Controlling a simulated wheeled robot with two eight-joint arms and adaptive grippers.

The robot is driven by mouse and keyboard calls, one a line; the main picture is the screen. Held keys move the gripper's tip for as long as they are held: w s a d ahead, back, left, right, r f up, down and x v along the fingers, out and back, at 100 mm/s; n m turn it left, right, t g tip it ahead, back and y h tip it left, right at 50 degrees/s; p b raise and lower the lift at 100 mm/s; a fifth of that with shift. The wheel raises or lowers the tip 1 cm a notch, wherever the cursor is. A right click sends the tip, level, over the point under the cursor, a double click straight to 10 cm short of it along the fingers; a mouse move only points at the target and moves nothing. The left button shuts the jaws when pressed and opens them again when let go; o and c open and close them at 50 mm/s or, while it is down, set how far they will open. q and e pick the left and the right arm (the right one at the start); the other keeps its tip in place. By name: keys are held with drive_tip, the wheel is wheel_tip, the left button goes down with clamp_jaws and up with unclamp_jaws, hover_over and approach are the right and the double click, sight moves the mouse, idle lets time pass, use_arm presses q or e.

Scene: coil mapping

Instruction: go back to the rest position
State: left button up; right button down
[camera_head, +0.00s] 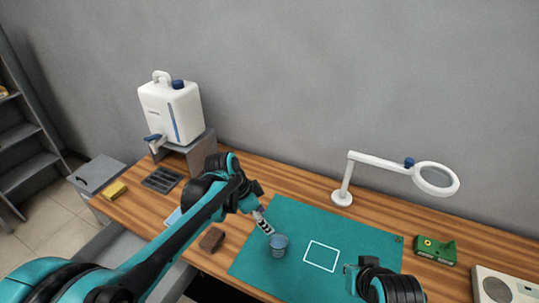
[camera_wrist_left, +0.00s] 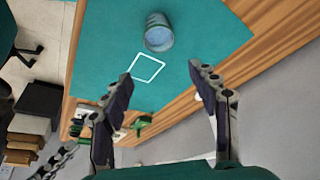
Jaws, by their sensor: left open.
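My left gripper (camera_head: 263,222) is over the left part of the teal mat (camera_head: 300,213), its fingers pointing down. In the left wrist view its two fingers (camera_wrist_left: 160,80) are spread wide with nothing between them. A translucent blue cup (camera_head: 278,246) stands upright on the mat, just below and right of the left fingertips in the head view. The cup (camera_wrist_left: 159,32) lies beyond the fingertips in the wrist view and seems apart from them. My right gripper (camera_head: 351,280) is at the mat's lower right edge; its fingers are too small and partly hidden to read.
A white outlined square (camera_head: 321,256) is on the mat, right of the cup. A brown block (camera_head: 211,239) lies left of the mat. A white jug (camera_head: 170,108) stands on a grey stand behind. A magnifier lamp (camera_head: 436,180) and a green device (camera_head: 436,250) stand right.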

use_arm(q)
drive_tip(key=s+a+f+n+t+y+b, duration=0.2)
drive_tip(key=s+a+n+b, duration=0.1)
drive_tip(key=s+a+n, duration=0.3)
drive_tip(key=s+a+f+n+t+y+b, duration=0.2)
drive_tip(key=s+a+n+t+b, duration=0.1)
drive_tip(key=s+a+n, duration=0.4)
drive_tip(key=shift+s+n, duration=0.3)
drive_tip(key=shift+s, duration=1.55)
